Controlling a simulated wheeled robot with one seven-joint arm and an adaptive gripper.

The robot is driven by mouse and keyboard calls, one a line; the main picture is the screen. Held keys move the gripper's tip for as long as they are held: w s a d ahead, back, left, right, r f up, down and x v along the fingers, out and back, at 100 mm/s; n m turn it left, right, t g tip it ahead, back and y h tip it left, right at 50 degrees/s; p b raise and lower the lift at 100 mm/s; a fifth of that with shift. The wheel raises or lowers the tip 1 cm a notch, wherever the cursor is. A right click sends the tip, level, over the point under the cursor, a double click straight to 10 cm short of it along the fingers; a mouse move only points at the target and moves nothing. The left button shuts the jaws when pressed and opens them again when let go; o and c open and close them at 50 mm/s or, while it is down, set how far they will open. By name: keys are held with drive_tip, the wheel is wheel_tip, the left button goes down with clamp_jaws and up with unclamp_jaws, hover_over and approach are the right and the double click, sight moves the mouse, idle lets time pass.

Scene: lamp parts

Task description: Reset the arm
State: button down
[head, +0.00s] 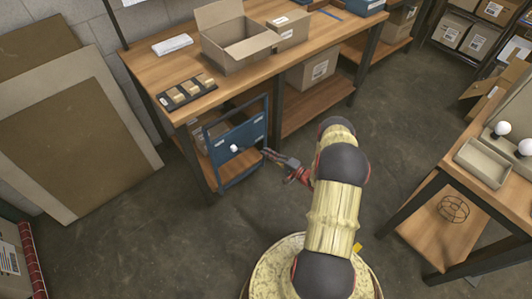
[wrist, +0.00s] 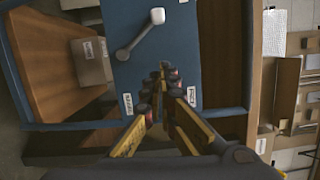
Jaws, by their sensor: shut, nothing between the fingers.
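My gripper (head: 267,153) is shut and empty, just right of a blue panel (head: 243,135) in the head view. In the wrist view the fingertips of my gripper (wrist: 165,74) come together in front of the blue panel (wrist: 125,75). A grey lever (wrist: 135,40) with a white knob (wrist: 157,16) is on that panel, apart from the fingers. The white knob also shows in the head view (head: 234,149). My arm reaches forward and to the left from my base.
The panel stands by a wooden workbench (head: 270,65) holding an open cardboard box (head: 235,50) and a black tray (head: 187,92). A second table at right holds a grey bin (head: 482,163) and white bulbs (head: 502,128). Bare floor lies between them.

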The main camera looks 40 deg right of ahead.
idle(0.3)
drive_tip(key=s+a+f+m+g+y, duration=0.3)
drive_tip(key=s+a+f+g, duration=0.15)
drive_tip(key=a, duration=0.45)
drive_tip(key=s+a+r+n+g+y, duration=0.2)
drive_tip(key=s+a+r+g+y, duration=0.25)
drive_tip(key=s+a+r, duration=0.2)
drive_tip(key=s+a+r+n+g+h, duration=0.1)
drive_tip(key=s+a+r+n+h, duration=0.3)
drive_tip(key=r, duration=1.2)
drive_tip(key=s+a+r+n+g+h, duration=0.1)
drive_tip(key=s+a+r+n+h, duration=0.3)
drive_tip(key=r, duration=1.3)
drive_tip(key=s+a+r+n+h+p, duration=0.1)
drive_tip(key=s+a+r+n+h, duration=0.3)
drive_tip(key=r, duration=1.3)
drive_tip(key=s+n+h, duration=0.1)
drive_tip(key=s+n, duration=0.3)
drive_tip(key=s, duration=0.1)
drive_tip(key=shift+s+a+r+n+g, duration=0.2)
drive_tip(key=shift+a+n+g, duration=0.1)
drive_tip(key=shift+a+g, duration=0.1)
